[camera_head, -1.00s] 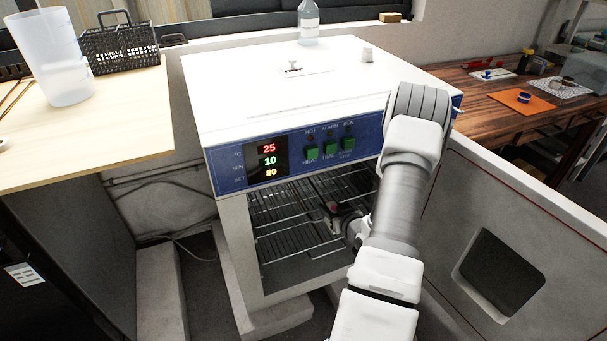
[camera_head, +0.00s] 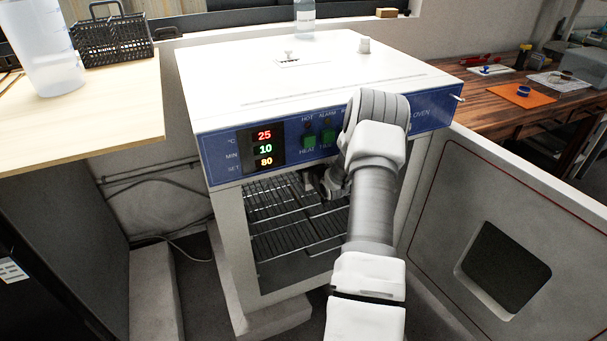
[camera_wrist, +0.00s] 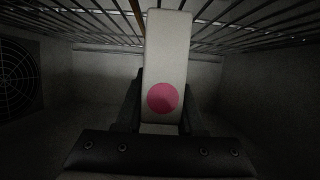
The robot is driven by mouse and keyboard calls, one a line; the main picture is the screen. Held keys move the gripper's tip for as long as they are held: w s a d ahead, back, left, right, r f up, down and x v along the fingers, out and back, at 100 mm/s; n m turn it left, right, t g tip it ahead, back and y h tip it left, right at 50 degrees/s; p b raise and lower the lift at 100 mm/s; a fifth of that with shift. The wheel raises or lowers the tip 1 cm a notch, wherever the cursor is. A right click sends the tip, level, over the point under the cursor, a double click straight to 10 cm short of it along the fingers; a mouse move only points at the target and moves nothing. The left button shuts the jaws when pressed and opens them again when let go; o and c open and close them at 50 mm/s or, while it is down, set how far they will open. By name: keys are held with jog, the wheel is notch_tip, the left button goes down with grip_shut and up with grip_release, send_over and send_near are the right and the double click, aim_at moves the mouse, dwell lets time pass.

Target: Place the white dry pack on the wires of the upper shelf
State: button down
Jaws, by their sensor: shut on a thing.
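A white dry pack (camera_wrist: 168,50) with a pink round spot stands out in the middle of the wrist view. My gripper (camera_wrist: 160,98) is shut on it, with a dark finger on each side. In the head view my gripper (camera_head: 322,187) is inside the oven (camera_head: 245,90), high in the opening and near the upper shelf (camera_head: 275,203). Shelf wires (camera_wrist: 100,18) cross the top of the wrist view, behind the pack's end. I cannot tell whether the pack touches them. The pack is not clearly visible in the head view.
The oven door (camera_head: 490,235) stands open at the right. A lower wire shelf (camera_head: 285,241) lies below the upper one. A round fan grille (camera_wrist: 18,78) is on the oven's left side in the wrist view. The oven's control panel edge is close above my arm.

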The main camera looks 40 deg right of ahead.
jog(key=shift+s+f, duration=0.15)
jog(key=shift+f, duration=0.45)
jog(key=shift+f, duration=0.1)
jog(key=shift+f, duration=0.1)
jog(key=c, duration=0.5)
grip_release()
jog(key=shift+s+r, duration=0.15)
jog(key=shift+r, duration=0.1)
jog(key=p+v, duration=0.3)
jog(key=v, duration=0.8)
jog(key=shift+s+a+r+p, duration=0.1)
jog(key=shift+s+a+p, duration=0.05)
jog(key=shift+s+p, duration=0.2)
